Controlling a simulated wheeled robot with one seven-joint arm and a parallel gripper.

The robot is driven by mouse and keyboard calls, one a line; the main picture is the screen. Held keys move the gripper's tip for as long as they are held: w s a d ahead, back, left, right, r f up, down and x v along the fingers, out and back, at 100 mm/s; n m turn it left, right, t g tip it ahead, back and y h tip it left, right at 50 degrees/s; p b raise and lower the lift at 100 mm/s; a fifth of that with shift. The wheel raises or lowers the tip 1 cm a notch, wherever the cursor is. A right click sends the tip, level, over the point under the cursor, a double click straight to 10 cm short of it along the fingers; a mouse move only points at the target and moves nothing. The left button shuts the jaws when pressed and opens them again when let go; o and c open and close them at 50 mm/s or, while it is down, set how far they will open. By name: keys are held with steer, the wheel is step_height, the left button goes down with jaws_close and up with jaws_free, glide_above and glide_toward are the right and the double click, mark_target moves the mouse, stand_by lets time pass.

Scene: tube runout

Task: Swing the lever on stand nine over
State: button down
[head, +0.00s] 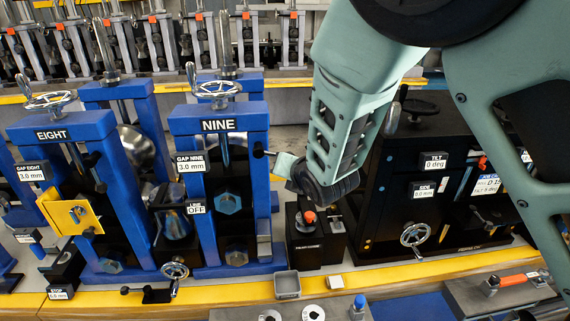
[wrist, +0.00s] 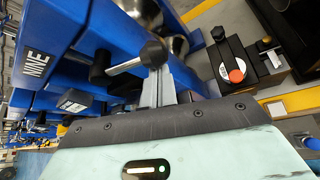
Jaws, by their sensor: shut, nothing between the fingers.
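Stand nine (head: 219,125) is a blue frame with a NINE plate and a handwheel on top; it also shows in the wrist view (wrist: 95,25). Its lever is a short silver rod (wrist: 126,67) with a black ball knob (wrist: 153,54). The rod sticks out from the side of the frame. In the head view the knob (head: 258,150) shows at the stand's right upright. My gripper (head: 272,154) is shut and empty, just right of the knob. In the wrist view its grey fingers (wrist: 162,80) lie close beside the knob; I cannot tell whether they touch.
Stand eight (head: 55,135), with a yellow plate, stands to the left. A small black box with an orange-red button (head: 309,217) stands below my wrist, and a large black machine (head: 425,190) is to the right. A sign on stand nine (head: 196,208) reads OFF.

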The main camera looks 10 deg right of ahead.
steer(key=shift+d+r+p, duration=0.15)
steer(key=shift+r+p, duration=0.15)
steer(key=shift+f, duration=0.1)
stand_by(0.4)
